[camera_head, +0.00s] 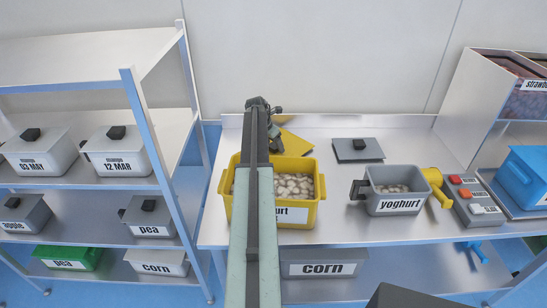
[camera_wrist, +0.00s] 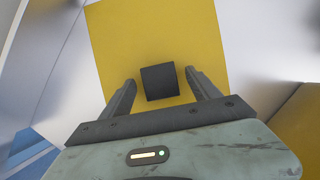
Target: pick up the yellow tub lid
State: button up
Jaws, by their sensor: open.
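The yellow tub lid (camera_head: 294,143) lies on the steel table behind the yellow tub (camera_head: 308,211), partly hidden by my arm in the head view. In the wrist view the lid (camera_wrist: 118,38) is a flat yellow panel with a dark square knob (camera_wrist: 159,83). My gripper (camera_wrist: 158,88) is open, its two fingers on either side of the knob, with gaps on both sides. In the head view my gripper (camera_head: 262,104) is over the lid's left part. The yellow tub is open and holds pale pieces.
A grey lid (camera_head: 358,150) lies right of the yellow lid. A grey yoghurt tub (camera_head: 397,204) stands near a yellow dispenser part (camera_head: 437,187) and a button panel (camera_head: 475,205). A shelf rack (camera_head: 150,125) with labelled tubs stands left. A wall rises behind the table.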

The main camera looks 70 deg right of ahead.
aim_at(273, 146)
jog(key=shift+r, duration=0.1)
grip_shut()
notch_tip(273, 146, up, 13)
jog(key=p, duration=1.3)
jog(key=s+d+f, duration=0.1)
jog(key=s+d, duration=0.2)
jog(key=s, duration=0.5)
jog(key=s+d, duration=0.3)
jog(key=s, duration=0.6)
jog(key=w+a+r+m+p, duration=0.2)
jog(key=a+r+p, duration=0.1)
jog(key=a, duration=0.6)
jog(key=w+a+r+m+g+y+p, duration=0.1)
jog(key=w+a+r+m+p, duration=0.1)
jog(key=a, duration=0.7)
jog(key=w+a+r+m+p, duration=0.2)
jog(key=w+a+r+p, duration=0.2)
jog(key=a, duration=0.6)
jog(key=shift+w+r+g+y+p, duration=0.25)
jog(key=shift+r+g+p, duration=0.2)
jog(key=shift+r, duration=0.45)
